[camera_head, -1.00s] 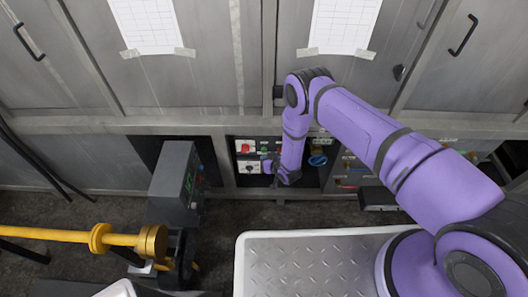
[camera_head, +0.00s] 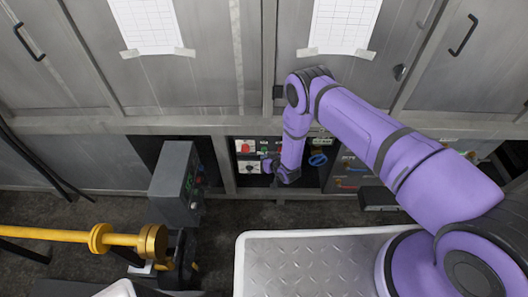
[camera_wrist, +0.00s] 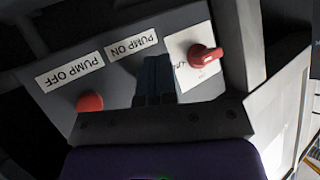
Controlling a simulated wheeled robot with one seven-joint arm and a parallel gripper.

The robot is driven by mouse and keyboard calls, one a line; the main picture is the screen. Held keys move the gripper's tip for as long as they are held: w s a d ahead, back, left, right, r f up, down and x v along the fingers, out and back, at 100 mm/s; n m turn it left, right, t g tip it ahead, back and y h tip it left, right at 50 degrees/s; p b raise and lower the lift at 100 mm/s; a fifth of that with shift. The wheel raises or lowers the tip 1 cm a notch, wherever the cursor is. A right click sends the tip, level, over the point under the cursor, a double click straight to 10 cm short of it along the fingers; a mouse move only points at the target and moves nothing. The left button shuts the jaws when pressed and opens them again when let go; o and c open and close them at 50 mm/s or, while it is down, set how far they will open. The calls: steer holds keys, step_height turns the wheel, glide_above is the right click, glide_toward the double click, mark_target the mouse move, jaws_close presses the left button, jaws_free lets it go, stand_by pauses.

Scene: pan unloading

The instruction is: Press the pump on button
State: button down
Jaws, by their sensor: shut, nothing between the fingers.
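The control panel (camera_wrist: 112,22) fills the upper part of the wrist view, with its lettering upside down. The "PUMP ON" label (camera_wrist: 132,44) is just left of my gripper's fingers. My gripper (camera_wrist: 155,75) is shut and empty, its fingers pointing at the panel and covering the spot below that label. No pump on button shows there; contact cannot be told. The "PUMP OFF" label (camera_wrist: 70,70) is further left, with a red round button (camera_wrist: 89,103) below it.
A red rotary switch (camera_wrist: 205,55) on a white plate sits right of the fingers. A blue valve handle (camera_head: 318,159) is right of my wrist.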

steer(key=shift+w, duration=0.75)
stand_by(1.0)
steer(key=shift+s, duration=0.9)
steer(key=shift+s, duration=0.1)
steer(key=shift+s+a, duration=0.1)
steer(key=shift+s, duration=2.35)
